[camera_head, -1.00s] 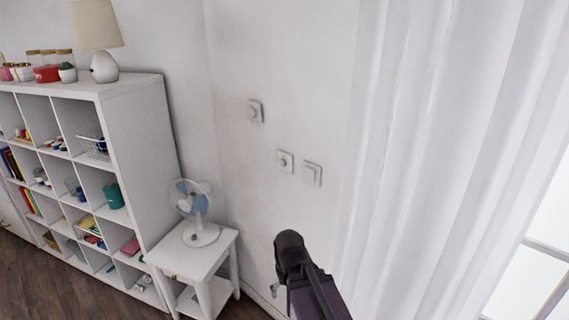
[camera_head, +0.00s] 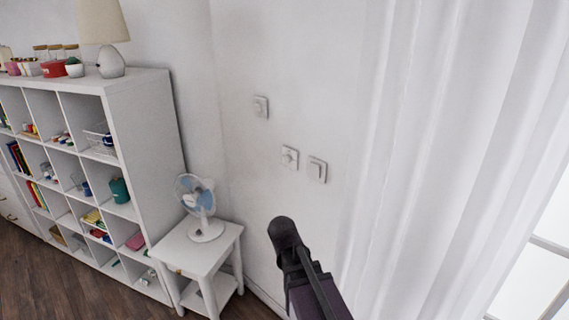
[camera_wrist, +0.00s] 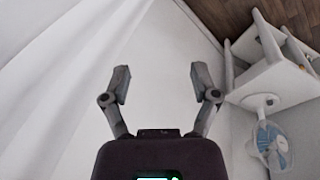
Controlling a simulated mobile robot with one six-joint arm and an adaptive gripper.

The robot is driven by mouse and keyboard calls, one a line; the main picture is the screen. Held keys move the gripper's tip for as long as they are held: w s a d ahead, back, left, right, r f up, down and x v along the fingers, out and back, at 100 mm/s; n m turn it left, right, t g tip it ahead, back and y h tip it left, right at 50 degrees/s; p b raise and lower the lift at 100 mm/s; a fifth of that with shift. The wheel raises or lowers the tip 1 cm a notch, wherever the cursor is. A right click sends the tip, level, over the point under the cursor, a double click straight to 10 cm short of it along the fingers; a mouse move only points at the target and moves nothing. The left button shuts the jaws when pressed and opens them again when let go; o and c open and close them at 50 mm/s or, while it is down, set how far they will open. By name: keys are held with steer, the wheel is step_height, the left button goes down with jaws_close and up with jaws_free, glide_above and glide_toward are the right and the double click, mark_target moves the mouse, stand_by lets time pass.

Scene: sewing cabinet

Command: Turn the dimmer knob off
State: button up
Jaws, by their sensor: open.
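Three white wall fittings are on the white wall in the head view. One with a round front (camera_head: 260,106) is higher and to the left. A second with a round centre (camera_head: 289,157) is lower, with a flat square switch (camera_head: 317,169) just to its right. I cannot tell for sure which is the dimmer knob. In the wrist view my gripper (camera_wrist: 160,80) is open and empty, fingers spread before bare wall. No wall fitting shows there.
A white side table (camera_head: 190,252) with a fan (camera_head: 206,230) stands left of my arm, beside a white shelf unit (camera_head: 150,130) holding a lamp (camera_head: 110,62). A white curtain (camera_head: 440,150) hangs close on the right. The wall between is clear.

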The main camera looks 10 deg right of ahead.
steer(key=w+d+r+m+t+h, duration=0.2)
steer(key=w+m+h, duration=0.15)
steer(key=w, duration=0.55)
steer(key=m+t+h+b, duration=0.3)
steer(key=m+t+h, duration=0.4)
steer(key=t+h, duration=0.1)
glide_toward(287, 160)
steer(key=w+v, duration=0.1)
steer(key=v, duration=0.4)
steer(key=shift+s+a+n, duration=0.2)
steer(key=shift+s+n, duration=0.05)
steer(key=shift+s, duration=0.05)
steer(key=x, duration=1.4)
steer(key=shift+s, duration=0.1)
jaws_close()
